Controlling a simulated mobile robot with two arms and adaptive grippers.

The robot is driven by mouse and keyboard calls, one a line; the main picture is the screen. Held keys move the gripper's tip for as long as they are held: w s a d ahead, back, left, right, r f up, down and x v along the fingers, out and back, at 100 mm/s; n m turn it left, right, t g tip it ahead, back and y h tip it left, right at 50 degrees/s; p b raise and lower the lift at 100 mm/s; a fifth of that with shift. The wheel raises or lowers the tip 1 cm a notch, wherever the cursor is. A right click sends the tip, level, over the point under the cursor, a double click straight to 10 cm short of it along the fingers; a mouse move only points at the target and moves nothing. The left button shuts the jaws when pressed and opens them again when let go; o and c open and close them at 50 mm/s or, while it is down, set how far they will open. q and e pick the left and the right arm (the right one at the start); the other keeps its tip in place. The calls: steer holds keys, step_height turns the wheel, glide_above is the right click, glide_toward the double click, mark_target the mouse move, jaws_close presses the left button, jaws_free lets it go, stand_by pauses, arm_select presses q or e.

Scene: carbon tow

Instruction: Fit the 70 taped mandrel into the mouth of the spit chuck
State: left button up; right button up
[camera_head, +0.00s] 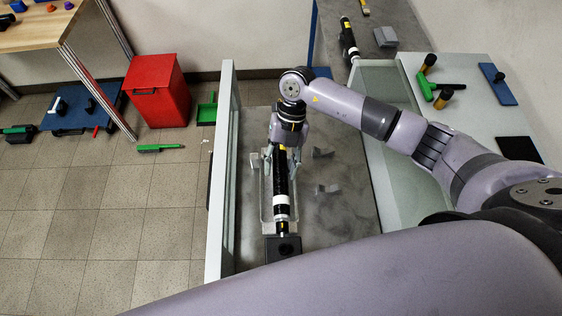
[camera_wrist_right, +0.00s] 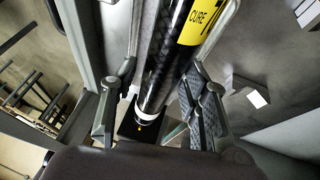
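A black taped mandrel (camera_head: 281,188) with white bands lies lengthwise over a narrow grey tray (camera_head: 265,207). Its near end, with a yellow mark, is at the black block of the spit chuck (camera_head: 284,249); I cannot tell whether it is inside the mouth. My right gripper (camera_head: 281,158) is over the mandrel's far part. In the right wrist view its fingers (camera_wrist_right: 157,98) stand on both sides of the mandrel (camera_wrist_right: 163,65), with a gap showing at the left finger. A yellow label there reads CURE; the rest is cut off. My left gripper is not in view.
Pale walls (camera_head: 226,150) flank the grey bench floor. Another black mandrel (camera_head: 348,40) lies at the back. A white table (camera_head: 470,115) at right holds green and black tools. A red bin (camera_head: 157,90) stands at left.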

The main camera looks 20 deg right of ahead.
steer(key=shift+o, duration=1.2)
steer(key=shift+w, duration=0.1)
steer(key=shift+d, duration=0.1)
steer(key=v, duration=1.2)
